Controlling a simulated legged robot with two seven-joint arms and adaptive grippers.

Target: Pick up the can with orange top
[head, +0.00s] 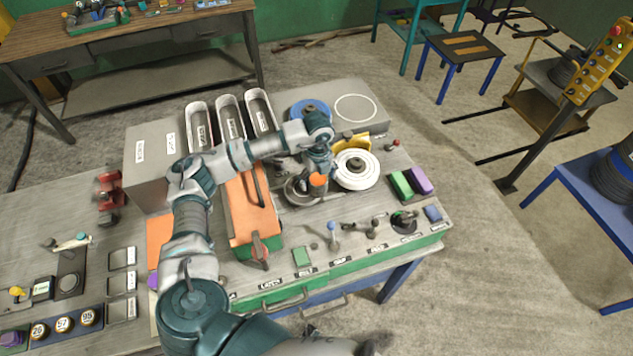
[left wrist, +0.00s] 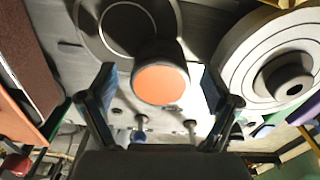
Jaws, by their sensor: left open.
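The can with the orange top (head: 318,180) stands on the workbench (head: 350,229), near the round grey dish. In the left wrist view its orange top (left wrist: 161,85) faces the camera, with a dark grey side behind it. My left gripper (head: 316,166) is over the can and hides part of it in the head view. In the left wrist view the two fingers of my left gripper (left wrist: 158,82) are apart, one on each side of the can, with a gap showing at both sides. My right gripper is not in view.
A white ringed disc (head: 357,180) lies close to the right of the can; the grey round dish (head: 299,192) is at its left. Green and purple blocks (head: 421,181) lie to the right.

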